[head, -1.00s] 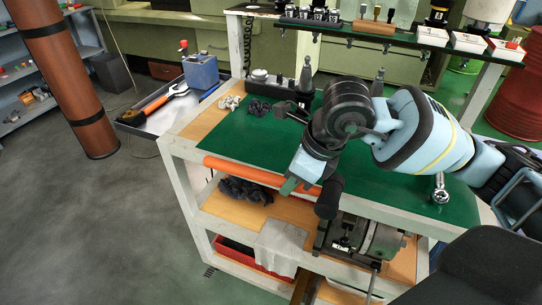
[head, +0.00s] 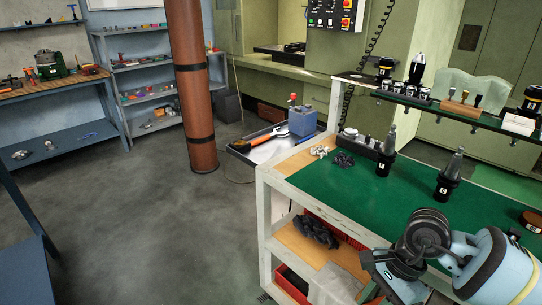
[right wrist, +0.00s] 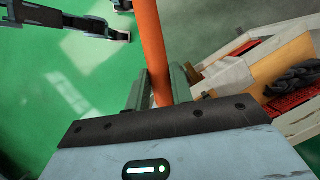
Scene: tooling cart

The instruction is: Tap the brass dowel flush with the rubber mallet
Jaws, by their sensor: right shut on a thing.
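My right gripper (right wrist: 160,88) is shut on an orange handle (right wrist: 150,45), which I take to be the rubber mallet's. In the right wrist view the handle runs up between the two fingers and out of the top edge. The mallet's head is out of view. In the head view my right arm is at the lower right, in front of the cart; its fingertips are cut off by the bottom edge. I cannot see the brass dowel in either current view. My left gripper cannot be made out.
The tooling cart has a green mat (head: 330,190) bearing tool holders (head: 449,178) and small metal parts (head: 320,152). A grey tray (head: 262,146) with an orange-handled wrench projects at its left. An orange-brown column (head: 188,90) stands beyond.

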